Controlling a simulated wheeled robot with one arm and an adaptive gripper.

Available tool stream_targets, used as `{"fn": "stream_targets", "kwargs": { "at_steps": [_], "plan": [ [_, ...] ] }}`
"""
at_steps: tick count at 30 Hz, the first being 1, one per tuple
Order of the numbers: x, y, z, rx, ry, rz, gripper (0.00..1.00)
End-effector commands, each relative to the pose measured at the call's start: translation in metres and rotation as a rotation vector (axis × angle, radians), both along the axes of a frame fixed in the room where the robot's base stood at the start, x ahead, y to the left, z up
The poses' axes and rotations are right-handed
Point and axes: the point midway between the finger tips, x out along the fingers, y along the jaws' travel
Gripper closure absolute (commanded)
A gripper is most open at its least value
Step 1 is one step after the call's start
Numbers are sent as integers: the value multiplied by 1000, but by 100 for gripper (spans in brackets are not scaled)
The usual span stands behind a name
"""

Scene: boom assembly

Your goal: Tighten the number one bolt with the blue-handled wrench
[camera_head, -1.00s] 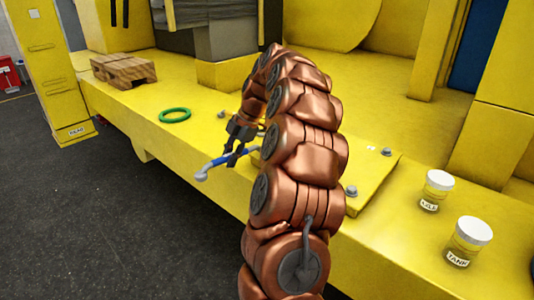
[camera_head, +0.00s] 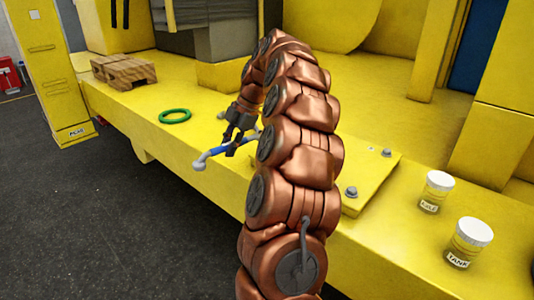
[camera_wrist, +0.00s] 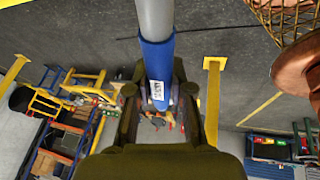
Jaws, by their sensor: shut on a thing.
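My gripper (camera_head: 236,140) is shut on the blue handle of the wrench (camera_head: 219,150), above the yellow platform's front edge. One grey end of the wrench points left and toward the floor. The other end runs right and is partly hidden behind my arm. In the wrist view the blue handle (camera_wrist: 157,70) runs between the fingers, with a grey shaft above it and a small white label. Bolts show on the yellow plate at the near corner (camera_head: 351,192) and the far right (camera_head: 386,152). Another bolt (camera_head: 221,115) is left of my arm. I cannot read which is number one.
A green ring (camera_head: 175,116) and a wooden pallet (camera_head: 123,70) lie on the platform at left. Two white-lidded jars, one (camera_head: 435,192) behind the other (camera_head: 468,243), stand at right. My arm hides part of the plate. Dark open floor lies in front.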

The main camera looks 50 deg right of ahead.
Motion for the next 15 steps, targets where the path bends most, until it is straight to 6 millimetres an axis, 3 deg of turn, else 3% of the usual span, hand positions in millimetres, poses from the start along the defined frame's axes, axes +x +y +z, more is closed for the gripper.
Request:
{"fn": "stream_targets", "kwargs": {
  "at_steps": [15],
  "plan": [
    [0,-1,9,-1,-3,-1,100]
  ]
}}
